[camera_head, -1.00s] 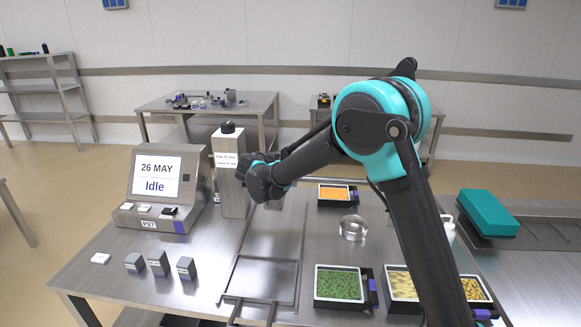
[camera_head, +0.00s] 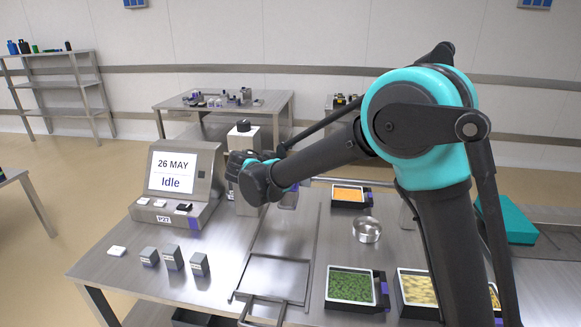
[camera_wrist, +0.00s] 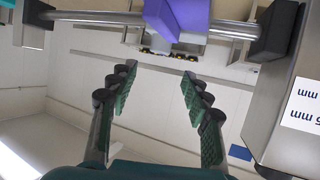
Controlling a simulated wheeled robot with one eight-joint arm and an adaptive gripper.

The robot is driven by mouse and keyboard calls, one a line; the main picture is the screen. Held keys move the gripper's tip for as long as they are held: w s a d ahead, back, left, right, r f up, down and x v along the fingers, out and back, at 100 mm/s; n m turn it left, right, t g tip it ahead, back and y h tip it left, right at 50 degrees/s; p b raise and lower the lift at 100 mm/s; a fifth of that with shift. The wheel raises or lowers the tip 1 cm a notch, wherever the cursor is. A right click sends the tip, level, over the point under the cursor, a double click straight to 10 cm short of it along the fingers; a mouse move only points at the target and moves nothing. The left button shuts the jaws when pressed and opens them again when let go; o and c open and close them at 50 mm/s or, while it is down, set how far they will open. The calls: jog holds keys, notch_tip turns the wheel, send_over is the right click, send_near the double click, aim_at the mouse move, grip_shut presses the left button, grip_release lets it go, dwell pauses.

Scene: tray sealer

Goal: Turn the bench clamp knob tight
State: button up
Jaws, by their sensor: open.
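My gripper (camera_wrist: 158,84) is open in the wrist view, with nothing between its ridged fingers. A horizontal metal bar (camera_wrist: 105,18) with a purple block (camera_wrist: 176,14) lies past the fingertips, apart from them. No other clamp knob is clearly visible. The post's labelled side seems to show at the wrist view's right edge.
A display unit (camera_head: 172,180) reading "Idle" stands left of the post. Several small grey blocks (camera_head: 173,258) stand before it. Food trays (camera_head: 350,301) and a round metal dish (camera_head: 367,229) stand to the right. A flat metal frame (camera_head: 275,278) occupies the bench middle.

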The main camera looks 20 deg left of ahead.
jog(key=w+n+g, duration=0.2)
jog(key=w, duration=0.1)
jog(key=w+n+g, duration=0.1)
jog(key=w, duration=0.1)
jog(key=shift+a+r+h, duration=0.25)
jog(key=shift+a+h, duration=0.15)
jog(key=shift+c, duration=0.2)
jog(key=w+d+r+n+g+y, duration=0.25)
jog(key=r+n+g, duration=0.25)
jog(key=r+n, duration=0.25)
jog(key=w+d+r+n+g+y, duration=0.1)
jog(key=w+r+n+g, duration=0.2)
jog(key=r+n+g, duration=0.4)
jog(key=shift+n+t, duration=0.25)
jog(key=shift+t, duration=0.65)
notch_tip(320, 180, down, 19)
jog(key=shift+w+a+r, duration=0.15)
jog(key=shift+r, duration=0.05)
jog(key=c, duration=0.9)
jog(key=shift+m, duration=2.3)
